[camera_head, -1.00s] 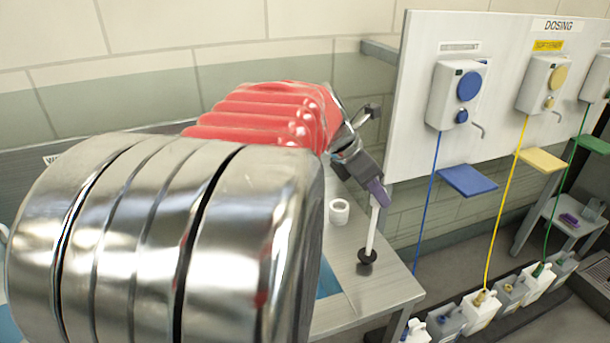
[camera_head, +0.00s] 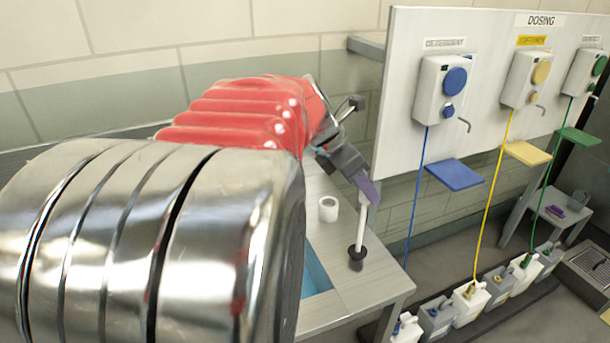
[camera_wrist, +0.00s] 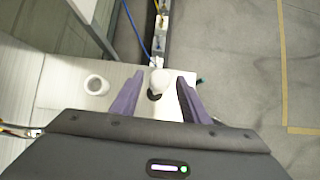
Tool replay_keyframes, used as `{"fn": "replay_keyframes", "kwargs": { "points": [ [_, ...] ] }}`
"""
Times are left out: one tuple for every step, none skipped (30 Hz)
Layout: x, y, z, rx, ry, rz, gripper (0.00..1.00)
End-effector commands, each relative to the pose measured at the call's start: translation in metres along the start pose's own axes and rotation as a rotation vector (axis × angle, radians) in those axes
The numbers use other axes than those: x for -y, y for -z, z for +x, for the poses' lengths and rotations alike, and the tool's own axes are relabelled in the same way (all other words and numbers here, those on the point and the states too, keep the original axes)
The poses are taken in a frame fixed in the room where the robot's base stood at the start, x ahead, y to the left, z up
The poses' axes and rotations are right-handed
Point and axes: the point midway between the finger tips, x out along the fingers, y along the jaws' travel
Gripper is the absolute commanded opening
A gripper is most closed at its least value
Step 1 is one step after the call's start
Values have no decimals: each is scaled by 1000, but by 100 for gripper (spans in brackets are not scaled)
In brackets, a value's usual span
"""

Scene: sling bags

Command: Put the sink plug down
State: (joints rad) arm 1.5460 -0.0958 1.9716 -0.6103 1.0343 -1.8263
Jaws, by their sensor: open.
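The sink plug, a white upright post (camera_head: 361,226) on a black round base (camera_head: 356,262), stands on the right end of the pale counter (camera_head: 372,290). In the wrist view its white top (camera_wrist: 160,80) shows from above, with part of the black base beside it. My gripper (camera_head: 369,192) is at the post's upper end. In the wrist view the two purple fingers of my gripper (camera_wrist: 158,82) are open on either side of the post, with a gap on each side. The inner finger faces are partly hidden in the head view.
A white cup-like ring (camera_head: 328,209) stands on the counter left of the plug. A blue-lined basin (camera_head: 315,275) is cut into the counter, partly hidden by my arm. The dosing board (camera_head: 400,110) rises behind at right. Several canisters (camera_head: 470,303) line the floor beyond the counter edge.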

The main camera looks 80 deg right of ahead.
Motion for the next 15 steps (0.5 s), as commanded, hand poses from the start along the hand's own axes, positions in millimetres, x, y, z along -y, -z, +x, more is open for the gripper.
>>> {"fn": "replay_keyframes", "kwargs": {
  "points": [
    [0,0,-7,1,-3,0,41],
    [-1,0,-12,2,-3,0,41],
    [-1,0,-18,2,-5,0,41],
    [-1,0,-23,2,-5,0,41],
    [-1,-1,-28,2,-5,-1,41],
    [-1,0,-35,2,-4,-1,41],
    [-1,0,-40,2,-5,-1,41],
    [-1,0,-46,2,-5,-1,41],
    [-1,0,-53,2,-5,0,41],
    [-1,0,-58,2,-5,0,41],
    [-1,0,-63,1,-4,-1,41],
    [-1,0,-70,1,-5,-1,41],
    [-1,0,-75,1,-4,0,41],
    [-1,0,-80,1,-5,0,41],
    [0,0,-86,1,-4,0,41]
  ]
}}
